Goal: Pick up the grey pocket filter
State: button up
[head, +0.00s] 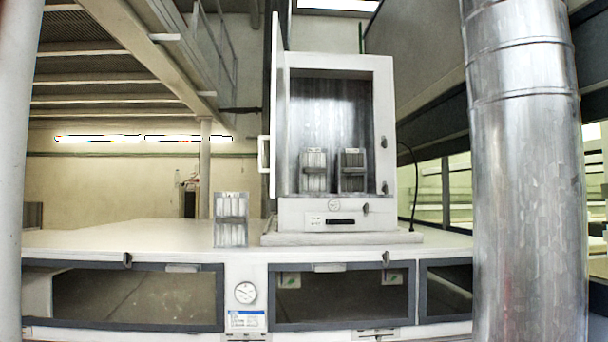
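Three pocket filters show in the head view, all in pale to grey tones. One filter (231,220) stands upright on the white top (130,235), left of the open cabinet (384,110). Two more stand side by side inside the cabinet, a lighter left filter (314,171) and a darker grey right filter (353,171). I cannot tell for sure which one the task means. The cabinet's door (280,110) is swung open towards me at its left side. My gripper is not in view.
A thick metal duct (525,180) stands at the near right, and a pale post (10,170) at the near left. The white top left of the standing filter is clear. Below it are dark windows (140,297) and a round gauge (245,292).

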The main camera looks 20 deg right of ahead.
aim_at(351, 171)
jog(key=k, duration=0.45)
jog(key=u, duration=1.05)
jog(key=i, duration=1.45)
jog(key=z, duration=0.8)
jog(key=i, duration=0.8)
jog(key=z, duration=0.9)
